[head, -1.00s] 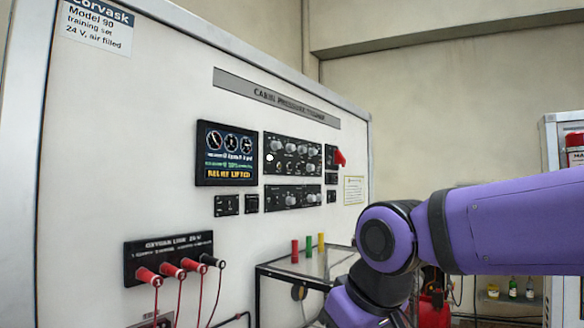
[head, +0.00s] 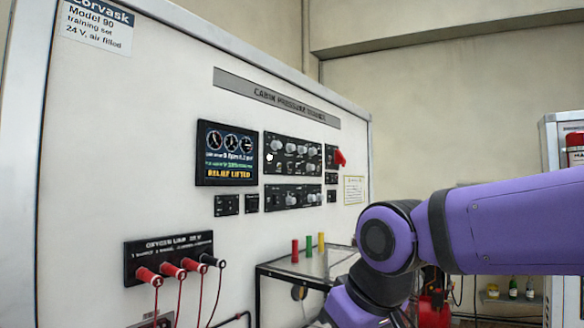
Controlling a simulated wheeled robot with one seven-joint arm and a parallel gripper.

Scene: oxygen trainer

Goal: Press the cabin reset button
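The white trainer panel (head: 110,180) fills the left and middle of the head view. Its display screen (head: 229,153) shows round gauges and the yellow words "RELIEF LIFTED". Right of it are an upper black control module (head: 292,152) with knobs and switches, and a lower one (head: 292,196). Small black modules (head: 227,205) sit below the screen, and others (head: 331,179) sit at the right below a red lever (head: 340,158). I cannot tell which control is the cabin reset button; the labels are too small. My gripper is out of the picture; only my purple arm shows.
A black oxygen strip (head: 168,256) with red and black plugs and hanging cables is low on the panel. A metal side table (head: 310,266) carries red, green and yellow cylinders. A white cabinet (head: 562,230) stands at the far right.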

